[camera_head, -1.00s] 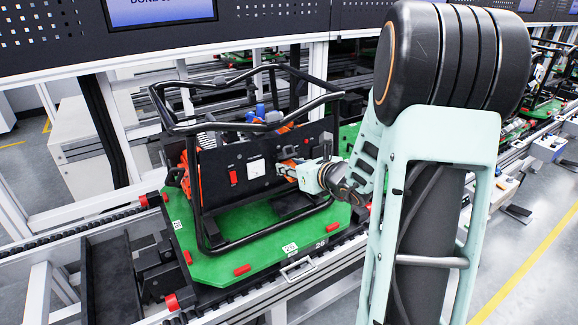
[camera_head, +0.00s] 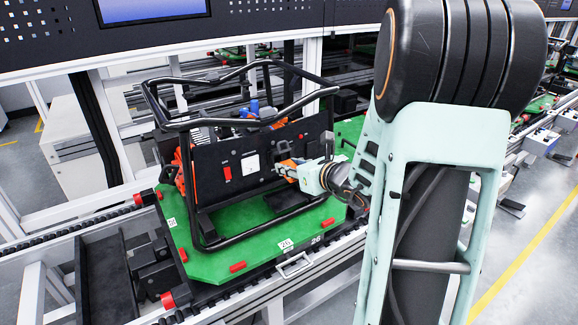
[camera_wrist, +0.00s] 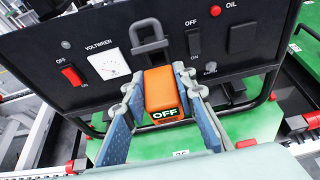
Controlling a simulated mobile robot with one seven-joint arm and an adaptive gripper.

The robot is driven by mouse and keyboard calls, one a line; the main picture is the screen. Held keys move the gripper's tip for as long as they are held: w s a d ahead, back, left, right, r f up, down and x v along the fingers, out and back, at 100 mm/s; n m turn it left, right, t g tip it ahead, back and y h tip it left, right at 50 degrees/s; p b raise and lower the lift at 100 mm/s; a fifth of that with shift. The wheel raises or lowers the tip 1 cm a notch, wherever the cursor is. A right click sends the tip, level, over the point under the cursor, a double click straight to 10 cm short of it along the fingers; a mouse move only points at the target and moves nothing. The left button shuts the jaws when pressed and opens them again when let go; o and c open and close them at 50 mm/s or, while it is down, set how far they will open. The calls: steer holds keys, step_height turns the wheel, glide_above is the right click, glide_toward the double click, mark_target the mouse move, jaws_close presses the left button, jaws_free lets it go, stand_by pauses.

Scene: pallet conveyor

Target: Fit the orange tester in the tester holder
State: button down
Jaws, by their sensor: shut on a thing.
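The orange tester (camera_wrist: 165,90), a small block marked OFF, is held between the two fingers of my gripper (camera_wrist: 159,84) in the wrist view. In the head view my gripper (camera_head: 286,170) is at the right part of the black generator panel (camera_head: 210,172), with a bit of orange at its tips. The tester's far end is toward the panel; I cannot tell whether it touches. A grey square loop bracket (camera_wrist: 148,31) sits on the panel just above the tester; I cannot tell whether it is the tester holder.
The panel carries a voltmeter (camera_wrist: 108,63), a red switch (camera_wrist: 72,76) and a black switch (camera_wrist: 242,38). A black tube frame (camera_head: 215,90) surrounds the generator, close to my gripper. The generator stands on a green pallet (camera_head: 215,262) on the conveyor.

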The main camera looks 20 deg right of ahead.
steer(key=shift+s+d+b, duration=0.15)
steer(key=shift+s, duration=0.6)
steer(key=shift+s+d+b, duration=0.15)
steer(key=shift+s, duration=0.6)
